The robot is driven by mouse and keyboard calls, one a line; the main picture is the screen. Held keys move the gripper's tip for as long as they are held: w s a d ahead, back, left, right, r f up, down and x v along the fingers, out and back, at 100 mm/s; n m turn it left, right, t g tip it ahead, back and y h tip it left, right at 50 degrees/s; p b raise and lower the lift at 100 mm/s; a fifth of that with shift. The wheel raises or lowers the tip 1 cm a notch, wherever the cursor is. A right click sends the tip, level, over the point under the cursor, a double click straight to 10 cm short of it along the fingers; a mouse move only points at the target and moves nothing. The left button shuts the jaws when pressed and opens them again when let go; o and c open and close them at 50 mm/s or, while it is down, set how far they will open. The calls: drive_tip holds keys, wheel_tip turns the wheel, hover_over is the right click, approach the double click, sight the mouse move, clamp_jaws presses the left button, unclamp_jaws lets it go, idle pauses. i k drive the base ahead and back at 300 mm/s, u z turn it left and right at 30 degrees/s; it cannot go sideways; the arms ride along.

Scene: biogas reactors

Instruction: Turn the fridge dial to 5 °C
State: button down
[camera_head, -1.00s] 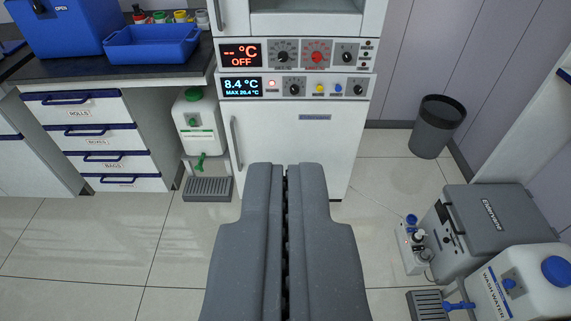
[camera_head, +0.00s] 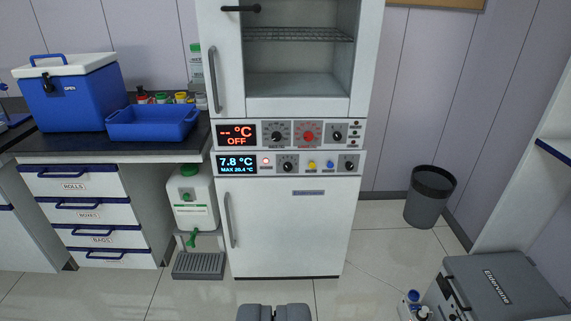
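The white fridge (camera_head: 290,228) stands upright in the middle, with its door shut. Its control panel (camera_head: 219,170) has a blue display (camera_head: 237,164) that reads 7.8 °C, MAX 20.4 °C. Black dials sit on this panel, one left of centre (camera_head: 288,166) and one at the right end (camera_head: 349,166). Their settings are too small to read.
Above is an oven-like cabinet (camera_head: 301,106) with its own panel showing "-- °C OFF", a red knob (camera_head: 308,136) and black dials. A white canister (camera_head: 193,203) stands left, a dark bin (camera_head: 429,197) right, a grey case (camera_head: 505,290) lower right. Floor before the fridge is clear.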

sight(287, 167)
drive_tip(key=k, duration=0.6)
drive_tip(key=z, duration=0.2)
drive_tip(key=i, duration=1.5)
drive_tip(key=u, duration=0.75)
